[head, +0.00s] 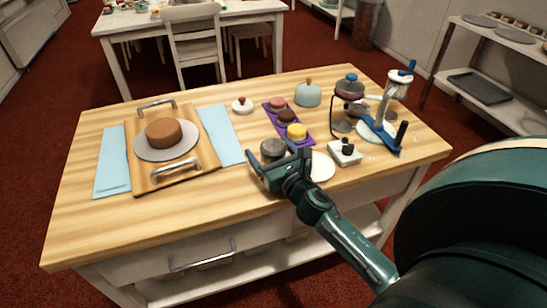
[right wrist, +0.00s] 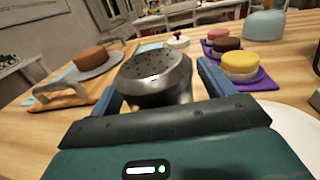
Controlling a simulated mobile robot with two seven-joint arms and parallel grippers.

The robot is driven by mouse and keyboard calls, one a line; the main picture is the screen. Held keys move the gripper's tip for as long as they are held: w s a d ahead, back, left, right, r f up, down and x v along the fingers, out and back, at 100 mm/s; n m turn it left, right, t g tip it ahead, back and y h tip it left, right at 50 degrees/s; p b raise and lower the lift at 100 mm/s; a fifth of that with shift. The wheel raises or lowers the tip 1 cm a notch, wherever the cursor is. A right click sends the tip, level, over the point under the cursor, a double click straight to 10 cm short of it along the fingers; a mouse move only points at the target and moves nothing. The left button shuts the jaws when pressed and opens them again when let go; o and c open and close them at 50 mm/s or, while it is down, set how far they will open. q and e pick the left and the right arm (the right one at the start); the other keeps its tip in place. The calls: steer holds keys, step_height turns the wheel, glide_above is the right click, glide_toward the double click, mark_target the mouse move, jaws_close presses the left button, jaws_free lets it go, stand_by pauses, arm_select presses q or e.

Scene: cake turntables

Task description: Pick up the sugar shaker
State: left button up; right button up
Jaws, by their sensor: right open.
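The sugar shaker (head: 273,149) is a grey metal cylinder with a perforated top. It stands upright on the wooden table near its front edge. In the right wrist view the shaker (right wrist: 155,72) shows between the two blue fingers, with its holed lid facing the camera. My right gripper (head: 268,168) is open at the shaker, with a finger to either side of it; I cannot tell whether either finger touches it. The gripper body hides the shaker's lower part. My left gripper is not in view.
A purple tray (head: 271,117) with small cakes lies just behind the shaker. A white plate (head: 322,167) is right of the gripper. A tray with a handle (head: 178,164) and a brown cake (head: 164,132) stand at left. Scales and a blue-based stand (head: 378,133) occupy the right.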

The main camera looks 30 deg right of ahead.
steer(key=c, duration=1.2)
